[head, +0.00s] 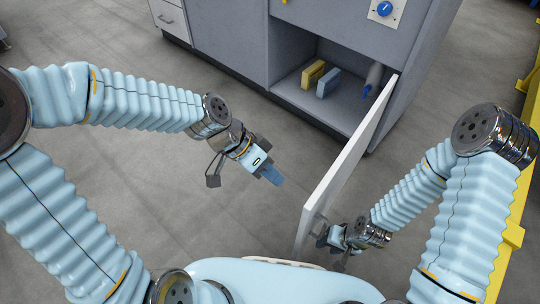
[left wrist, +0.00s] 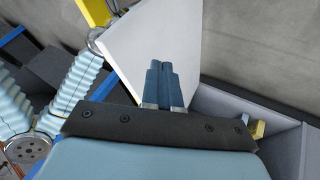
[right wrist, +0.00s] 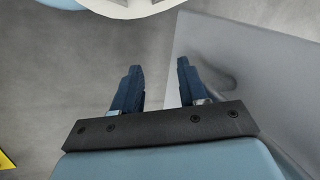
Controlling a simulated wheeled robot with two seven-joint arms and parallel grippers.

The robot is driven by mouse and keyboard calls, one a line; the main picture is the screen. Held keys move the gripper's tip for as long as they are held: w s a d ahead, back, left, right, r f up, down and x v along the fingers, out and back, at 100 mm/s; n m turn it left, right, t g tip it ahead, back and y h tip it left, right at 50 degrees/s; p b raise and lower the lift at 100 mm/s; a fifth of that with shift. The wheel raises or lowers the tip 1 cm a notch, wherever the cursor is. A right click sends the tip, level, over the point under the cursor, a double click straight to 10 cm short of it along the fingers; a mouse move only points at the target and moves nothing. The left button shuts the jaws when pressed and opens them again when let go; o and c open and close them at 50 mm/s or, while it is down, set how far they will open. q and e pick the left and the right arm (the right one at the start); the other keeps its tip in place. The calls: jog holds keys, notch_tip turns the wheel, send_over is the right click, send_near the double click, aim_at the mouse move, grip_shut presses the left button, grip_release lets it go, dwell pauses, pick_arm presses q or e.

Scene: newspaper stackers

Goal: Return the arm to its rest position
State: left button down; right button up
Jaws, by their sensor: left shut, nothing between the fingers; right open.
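My left gripper (head: 272,175) is shut and empty over the open floor, left of the white cabinet door. In the left wrist view its blue fingers (left wrist: 165,83) are together, with the white door (left wrist: 150,40) behind them. My right gripper (head: 328,241) is low, close to the near end of the door (head: 345,160).
The grey cabinet (head: 235,45) stands at the back with its lower compartment open. Inside are a yellow block (head: 312,74), a blue-grey block (head: 328,82) and a grey cylinder with a blue end (head: 373,78). A yellow rail (head: 515,205) runs at the right.

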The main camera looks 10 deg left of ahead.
pick_arm(q)
jog(key=a, duration=1)
